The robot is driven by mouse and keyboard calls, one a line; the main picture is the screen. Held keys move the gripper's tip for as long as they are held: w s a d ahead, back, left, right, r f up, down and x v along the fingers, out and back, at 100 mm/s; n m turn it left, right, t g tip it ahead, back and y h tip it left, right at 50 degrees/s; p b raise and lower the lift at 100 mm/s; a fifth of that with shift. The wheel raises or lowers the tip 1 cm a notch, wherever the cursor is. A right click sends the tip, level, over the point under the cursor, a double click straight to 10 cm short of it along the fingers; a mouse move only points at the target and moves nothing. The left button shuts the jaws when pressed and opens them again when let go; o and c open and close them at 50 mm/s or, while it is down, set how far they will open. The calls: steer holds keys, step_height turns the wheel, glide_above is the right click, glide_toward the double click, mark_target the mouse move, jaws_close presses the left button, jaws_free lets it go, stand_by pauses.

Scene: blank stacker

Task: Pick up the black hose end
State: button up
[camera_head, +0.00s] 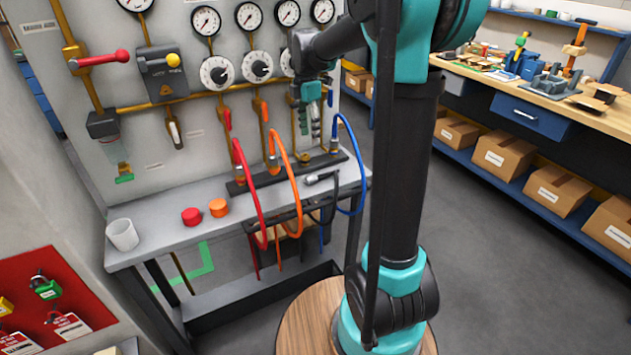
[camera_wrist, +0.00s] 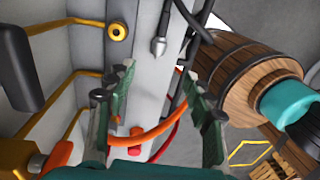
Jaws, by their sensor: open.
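The black hose end (camera_head: 320,178), a grey metal fitting on a black hose, lies on the right part of the grey bench top (camera_head: 160,240). In the wrist view the hose end (camera_wrist: 159,46) lies beyond my fingertips, between their directions and apart from both. My gripper (camera_head: 310,131) hangs above the bench in front of the panel, higher than the hose end. In the wrist view my gripper (camera_wrist: 158,78) has its two green fingers spread with nothing held between them.
Red (camera_head: 243,165), orange (camera_head: 275,160) and blue (camera_head: 341,125) hoses arch up from a dark rail near the hose end. A red cap (camera_head: 191,216), an orange cap (camera_head: 219,208) and a white cup (camera_head: 122,235) stand at the bench's left. Gauges and valves cover the panel behind.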

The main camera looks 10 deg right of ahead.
mark_target(317, 178)
steer(key=f, duration=0.5)
steer(key=s+f, duration=0.1)
steer(key=f, duration=0.9)
steer(key=shift+s+d+f, duration=0.15)
steer(key=shift+s+f, duration=0.05)
steer(key=shift+f, duration=0.15)
steer(key=shift+c, duration=0.3)
jaws_close()
steer(key=shift+r, duration=0.1)
